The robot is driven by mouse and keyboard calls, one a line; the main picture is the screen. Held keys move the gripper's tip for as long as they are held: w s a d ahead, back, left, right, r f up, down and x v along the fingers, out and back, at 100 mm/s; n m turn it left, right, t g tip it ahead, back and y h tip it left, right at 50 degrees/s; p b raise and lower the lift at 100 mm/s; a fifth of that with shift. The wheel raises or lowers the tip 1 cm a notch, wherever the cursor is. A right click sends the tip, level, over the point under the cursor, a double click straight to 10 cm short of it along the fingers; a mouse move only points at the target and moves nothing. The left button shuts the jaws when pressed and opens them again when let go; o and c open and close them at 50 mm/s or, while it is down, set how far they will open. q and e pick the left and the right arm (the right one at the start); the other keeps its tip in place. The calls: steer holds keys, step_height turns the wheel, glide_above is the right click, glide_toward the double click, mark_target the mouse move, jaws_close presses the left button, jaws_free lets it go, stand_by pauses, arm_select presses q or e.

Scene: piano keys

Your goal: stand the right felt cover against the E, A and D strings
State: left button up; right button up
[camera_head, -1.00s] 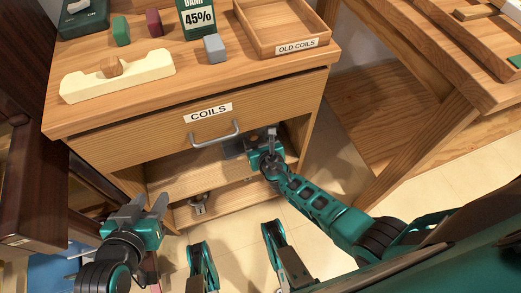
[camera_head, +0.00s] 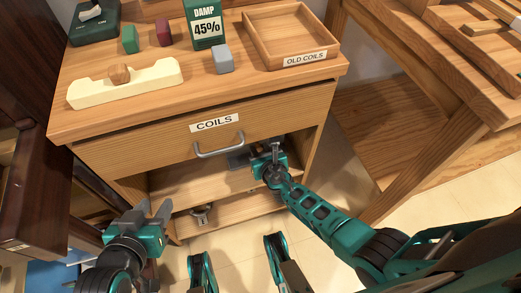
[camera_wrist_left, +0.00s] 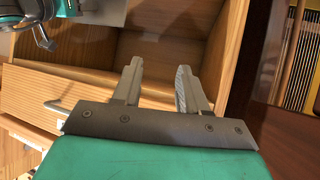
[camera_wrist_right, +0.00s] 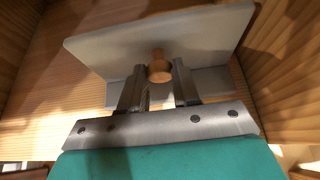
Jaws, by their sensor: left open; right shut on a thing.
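A grey L-shaped panel with a round wooden knob (camera_wrist_right: 160,68) fills the upper right wrist view (camera_wrist_right: 205,32); I take it to be the felt cover. My right gripper (camera_wrist_right: 158,82) is shut on the knob. In the head view this gripper (camera_head: 275,148) is in the open shelf bay under the drawer, and a bit of grey (camera_head: 240,159) shows beside it. My left gripper (camera_head: 152,210) is open and empty, left of the cabinet front. In the left wrist view its fingers (camera_wrist_left: 160,82) are apart. Thin yellowish strips, perhaps strings (camera_wrist_left: 296,50), show at upper right there.
The wooden cabinet has a drawer labelled COILS (camera_head: 214,123) with a metal handle (camera_head: 220,148). A tray labelled OLD COILS (camera_head: 306,59), a damp gauge (camera_head: 206,28) and small blocks stand on top. A dark wooden piece (camera_head: 40,195) stands at left. A workbench (camera_head: 455,75) is at right.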

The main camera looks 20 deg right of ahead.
jaws_close()
steer(key=shift+r+p, duration=1.55)
steer(key=shift+r, duration=0.05)
steer(key=shift+f, duration=0.1)
